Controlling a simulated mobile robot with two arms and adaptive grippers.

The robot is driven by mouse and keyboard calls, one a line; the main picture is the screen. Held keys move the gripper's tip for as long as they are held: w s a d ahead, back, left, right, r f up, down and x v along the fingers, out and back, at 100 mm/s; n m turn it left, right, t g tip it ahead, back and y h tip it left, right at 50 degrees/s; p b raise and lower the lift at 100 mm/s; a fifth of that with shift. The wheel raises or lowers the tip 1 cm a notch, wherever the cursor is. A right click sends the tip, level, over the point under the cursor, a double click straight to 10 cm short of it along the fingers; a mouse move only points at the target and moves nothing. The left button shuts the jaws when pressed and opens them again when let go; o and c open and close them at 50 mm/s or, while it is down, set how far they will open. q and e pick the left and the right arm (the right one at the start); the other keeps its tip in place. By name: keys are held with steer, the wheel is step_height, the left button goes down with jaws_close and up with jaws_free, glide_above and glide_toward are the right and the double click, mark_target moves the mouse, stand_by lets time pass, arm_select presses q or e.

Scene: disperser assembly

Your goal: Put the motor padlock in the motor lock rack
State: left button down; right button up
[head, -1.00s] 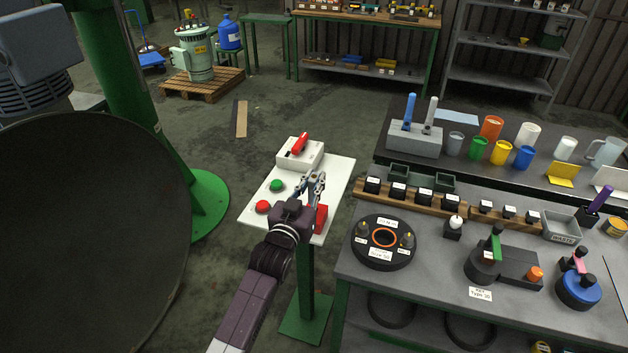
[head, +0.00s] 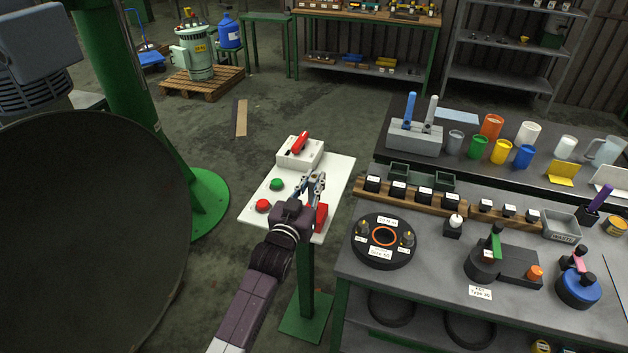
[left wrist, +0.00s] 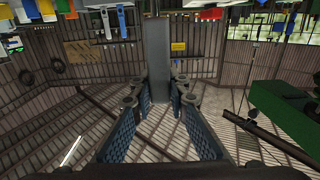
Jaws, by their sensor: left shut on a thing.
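My left gripper (head: 314,186) is over the right part of the white panel (head: 337,179). Its fingers show on both sides in the left wrist view, shut on a long grey piece (left wrist: 159,60) between the tips. I take this piece for the motor padlock, but its shape is not clear. A red box-like part (head: 321,218), possibly the motor lock rack, is at the panel's front right edge, just beside my gripper. My wrist hides part of it. I cannot tell whether the held piece touches anything. My right gripper is not in view.
The panel carries a red button (head: 263,206), a green button (head: 277,184) and a white box with a red switch (head: 300,142). A grey workbench (head: 440,237) with several parts stands close on the right. A green column (head: 122,90) stands on the left.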

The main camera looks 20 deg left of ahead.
mark_target(311, 198)
arm_select(q)
steer(key=shift+f+b, duration=0.45)
steer(key=shift+f, duration=0.2)
steer(key=shift+f+b, duration=0.95)
steer(key=shift+f, duration=0.4)
steer(key=c, duration=1.8)
jaws_free()
steer(key=s, duration=1.2)
steer(key=shift+a, duration=0.2)
steer(key=shift+f, duration=0.1)
